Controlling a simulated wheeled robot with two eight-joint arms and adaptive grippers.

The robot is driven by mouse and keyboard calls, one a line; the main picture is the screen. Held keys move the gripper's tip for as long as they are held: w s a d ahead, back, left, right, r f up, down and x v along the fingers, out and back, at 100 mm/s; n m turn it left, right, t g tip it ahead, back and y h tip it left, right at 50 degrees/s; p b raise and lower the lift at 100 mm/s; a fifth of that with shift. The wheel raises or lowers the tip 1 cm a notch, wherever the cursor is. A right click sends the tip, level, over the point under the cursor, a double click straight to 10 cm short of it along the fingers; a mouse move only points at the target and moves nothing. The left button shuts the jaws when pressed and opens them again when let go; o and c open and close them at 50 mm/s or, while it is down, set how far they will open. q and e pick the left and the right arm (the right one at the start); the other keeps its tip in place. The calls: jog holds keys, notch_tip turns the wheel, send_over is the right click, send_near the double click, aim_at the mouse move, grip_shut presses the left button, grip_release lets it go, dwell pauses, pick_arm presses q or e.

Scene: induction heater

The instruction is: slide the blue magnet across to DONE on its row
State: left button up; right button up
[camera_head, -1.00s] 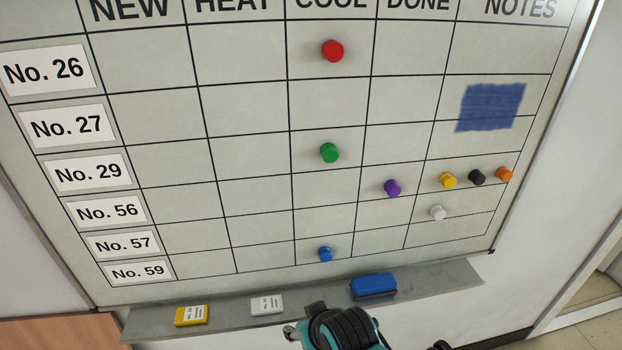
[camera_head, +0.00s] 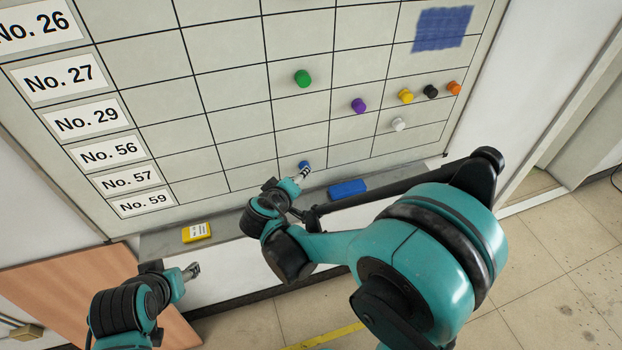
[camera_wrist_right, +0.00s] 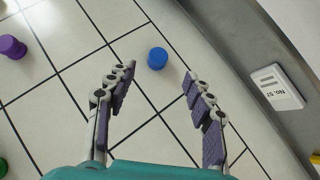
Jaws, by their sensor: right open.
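The blue magnet (camera_head: 303,165) is on the whiteboard (camera_head: 232,60), low in the bottom row, No. 59, in the COOL column. The DONE cell of that row (camera_head: 350,153), just right of it, looks empty. My right gripper (camera_head: 303,173) is at the magnet, which it partly covers in the head view. In the right wrist view the open fingers (camera_wrist_right: 159,72) stand either side of the blue magnet (camera_wrist_right: 157,58), which lies just beyond the tips, clear of both. My left gripper (camera_head: 194,270) is low at the left, away from the board; its opening is unclear.
A purple magnet (camera_head: 358,105) and a white magnet (camera_head: 398,124) sit up and right; a green magnet (camera_head: 302,78) is above.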

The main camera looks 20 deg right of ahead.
jog(key=b+x, duration=0.1)
jog(key=x, duration=0.7)
jog(key=shift+d+r, duration=0.1)
jog(key=shift+r, duration=0.05)
grip_shut()
jog(key=shift+w+d+r+b, duration=0.1)
jog(key=shift+d+b, duration=0.15)
jog(key=shift+d, duration=2.3)
jog(key=shift+w+d+r+b, duration=0.1)
jog(key=shift+d+b, duration=0.2)
jog(key=shift+d, duration=2.25)
jog(key=shift+w+d+r+b, duration=0.1)
jog(key=shift+d+b, duration=0.15)
jog(key=shift+d, duration=2.35)
